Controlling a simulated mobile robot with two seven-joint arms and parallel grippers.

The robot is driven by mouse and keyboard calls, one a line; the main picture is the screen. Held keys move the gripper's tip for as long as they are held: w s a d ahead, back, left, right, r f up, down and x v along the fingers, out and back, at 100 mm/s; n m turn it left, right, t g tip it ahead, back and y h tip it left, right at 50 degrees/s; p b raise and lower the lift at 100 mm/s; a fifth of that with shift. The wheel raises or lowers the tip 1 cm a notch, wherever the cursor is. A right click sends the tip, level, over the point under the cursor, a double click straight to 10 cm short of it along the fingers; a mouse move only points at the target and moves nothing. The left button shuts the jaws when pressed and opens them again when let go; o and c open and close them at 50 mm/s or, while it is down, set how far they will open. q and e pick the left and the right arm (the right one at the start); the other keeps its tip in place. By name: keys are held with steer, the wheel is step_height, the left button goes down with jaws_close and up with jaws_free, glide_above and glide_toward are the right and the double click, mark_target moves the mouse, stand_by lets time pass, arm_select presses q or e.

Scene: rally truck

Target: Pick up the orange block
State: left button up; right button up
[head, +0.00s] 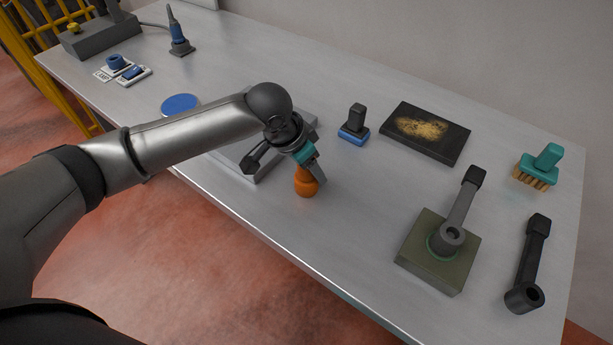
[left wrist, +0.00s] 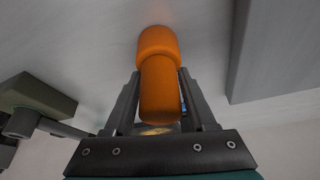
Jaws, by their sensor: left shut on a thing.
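The orange block (head: 305,186) is a rounded, two-part piece, wider at one end, near the front edge of the metal table (head: 350,230). My left gripper (head: 314,172) reaches down over it and is shut on it. In the left wrist view the orange block (left wrist: 160,85) stands between the two dark fingers (left wrist: 160,105), its wider end pointing away from the palm. Whether it touches the table I cannot tell. My right gripper is not in view.
A grey plate (head: 262,171) lies partly under my left arm. A blue-based stamp (head: 354,130), a dark tray (head: 451,146) with yellow material, a teal brush (head: 540,165), a green block with a lever (head: 425,260) and a dark handle (head: 529,260) stand to the right.

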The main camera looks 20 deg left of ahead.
arm_select(q)
jaws_close()
stand_by(0.3)
steer(key=shift+r, duration=0.1)
step_height(320, 180, up, 20)
steer(key=p, duration=0.4)
stand_by(0.4)
steer(key=shift+o, duration=1.2)
jaws_free()
jaws_close()
steer(key=shift+f, duration=0.2)
